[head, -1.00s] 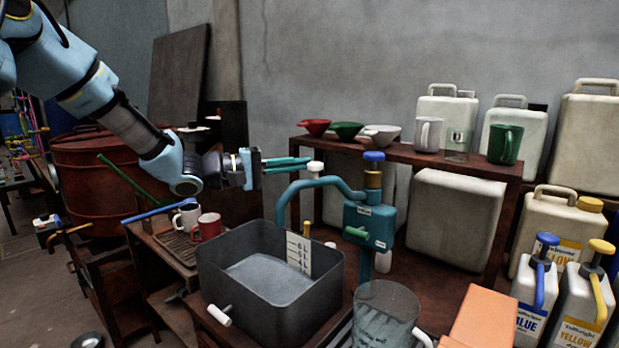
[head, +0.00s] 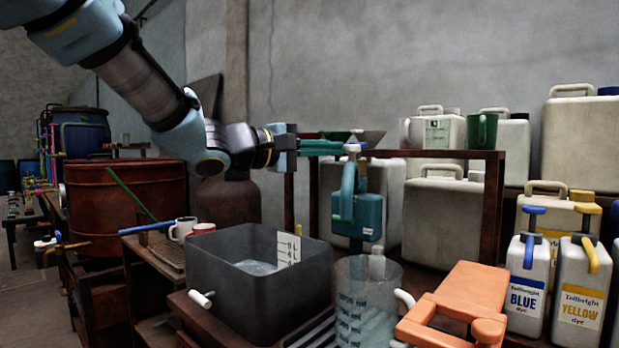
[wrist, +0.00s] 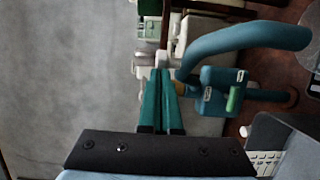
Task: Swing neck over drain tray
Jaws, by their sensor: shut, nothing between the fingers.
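The teal curved neck (head: 348,190) of the dispenser shows foreshortened in the head view, in front of its teal box body (head: 368,216). In the wrist view the neck (wrist: 245,38) arches to the right, past the body (wrist: 218,90) with its green handle.
A grey basin (head: 215,275) stands left of the clear measuring jug (head: 350,270). An orange block-like item (head: 470,290) and dye bottles (head: 527,275) stand at right. A shelf (head: 440,155) with cups is behind. Mugs (head: 183,230) stand at left.

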